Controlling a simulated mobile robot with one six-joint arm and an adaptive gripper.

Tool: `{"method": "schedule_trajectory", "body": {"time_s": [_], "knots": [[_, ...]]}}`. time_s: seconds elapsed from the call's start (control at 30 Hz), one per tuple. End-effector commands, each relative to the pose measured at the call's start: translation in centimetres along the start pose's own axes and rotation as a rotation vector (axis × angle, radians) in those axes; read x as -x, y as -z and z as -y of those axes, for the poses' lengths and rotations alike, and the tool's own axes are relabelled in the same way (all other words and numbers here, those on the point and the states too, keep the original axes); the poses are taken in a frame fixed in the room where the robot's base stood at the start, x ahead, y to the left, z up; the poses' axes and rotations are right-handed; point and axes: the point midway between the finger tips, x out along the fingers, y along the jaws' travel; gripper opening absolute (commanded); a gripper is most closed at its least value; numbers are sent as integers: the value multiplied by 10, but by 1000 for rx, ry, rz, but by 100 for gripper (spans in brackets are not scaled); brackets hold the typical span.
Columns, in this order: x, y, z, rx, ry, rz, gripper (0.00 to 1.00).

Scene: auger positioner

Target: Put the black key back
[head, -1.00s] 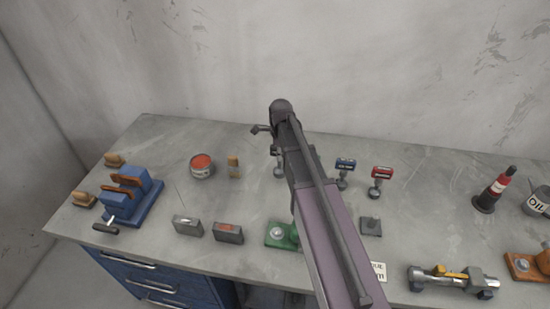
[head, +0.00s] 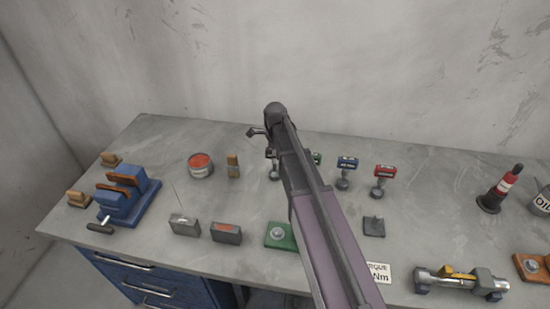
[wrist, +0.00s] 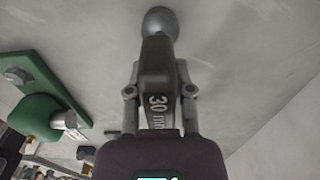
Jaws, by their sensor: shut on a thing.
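In the wrist view my gripper (wrist: 160,92) is shut on the black key (wrist: 156,70), its fingers on either side of the dark body with "30 m…" lettering. The key's round grey end (wrist: 160,22) points away from the gripper, over the grey bench top. A green-topped one (head: 316,158) is partly hidden.
A green plate (head: 279,238) with a bolt lies in front, also in the wrist view (wrist: 45,75). A dark square plate (head: 374,230) lies right of the arm. A red tin (head: 200,165), a brush (head: 233,168) and two grey blocks (head: 184,226) stand left. The wall closes the back.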

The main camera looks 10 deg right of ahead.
Motion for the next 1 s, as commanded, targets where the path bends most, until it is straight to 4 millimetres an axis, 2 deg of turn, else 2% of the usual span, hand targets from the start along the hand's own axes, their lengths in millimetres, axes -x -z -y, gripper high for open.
{"method": "schedule_trajectory", "body": {"time_s": [0.27,0.3,0.4,1.0], "knots": [[-3,0,0,0,0,0,0],[-3,0,0,0,0,0,36],[-2,0,0,0,0,0,64],[3,-1,0,1,0,0,64]]}}
